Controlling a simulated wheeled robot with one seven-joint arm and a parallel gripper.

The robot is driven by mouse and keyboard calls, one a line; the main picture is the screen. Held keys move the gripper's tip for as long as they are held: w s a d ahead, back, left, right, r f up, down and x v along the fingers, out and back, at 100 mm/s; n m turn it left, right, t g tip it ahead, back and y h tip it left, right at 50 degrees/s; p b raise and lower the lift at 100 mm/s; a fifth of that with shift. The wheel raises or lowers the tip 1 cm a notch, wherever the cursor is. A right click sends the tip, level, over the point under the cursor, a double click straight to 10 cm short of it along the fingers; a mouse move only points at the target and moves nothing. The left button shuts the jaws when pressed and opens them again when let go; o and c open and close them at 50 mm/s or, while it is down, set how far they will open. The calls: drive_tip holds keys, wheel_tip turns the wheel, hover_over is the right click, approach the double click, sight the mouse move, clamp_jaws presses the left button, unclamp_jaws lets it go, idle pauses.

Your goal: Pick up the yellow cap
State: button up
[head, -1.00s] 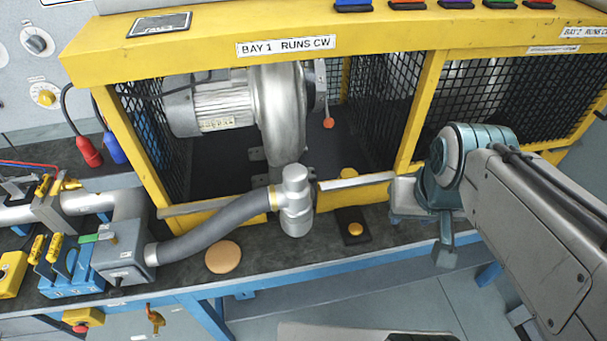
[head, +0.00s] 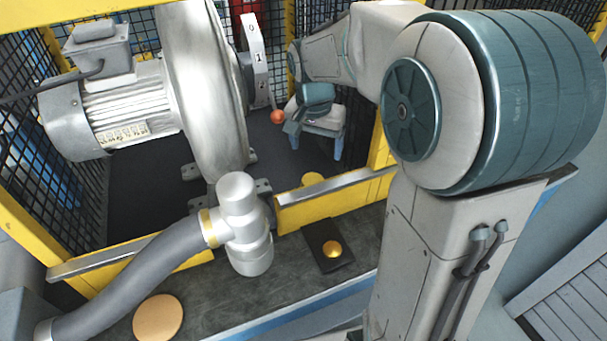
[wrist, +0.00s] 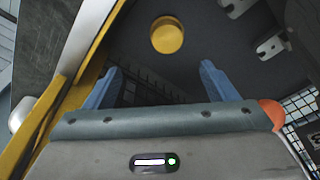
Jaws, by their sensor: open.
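The yellow cap (wrist: 167,35) is a round disc lying on the dark floor inside the bay. In the head view the yellow cap (head: 313,179) shows just behind the front sill, its lower part hidden. My gripper (head: 316,150) is inside the bay, above the floor and behind the cap. In the wrist view my gripper (wrist: 160,72) has its two blue fingers spread apart with nothing between them. The cap lies beyond the fingertips, apart from them.
The blower (head: 203,90) stands left of my gripper. A yellow dome (head: 332,249) sits on a black pad outside on the bench.

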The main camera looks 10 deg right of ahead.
hover_over(312, 180)
drive_tip(key=s, duration=0.1)
wheel_tip(312, 180, down, 9)
drive_tip(key=shift+s+d+f+b, duration=0.1)
drive_tip(key=shift+b, duration=0.3)
drive_tip(key=f, duration=0.2)
drive_tip(key=w+f, duration=0.1)
drive_tip(key=f, duration=0.1)
drive_tip(key=shift+f, duration=0.4)
drive_tip(key=c, duration=1.1)
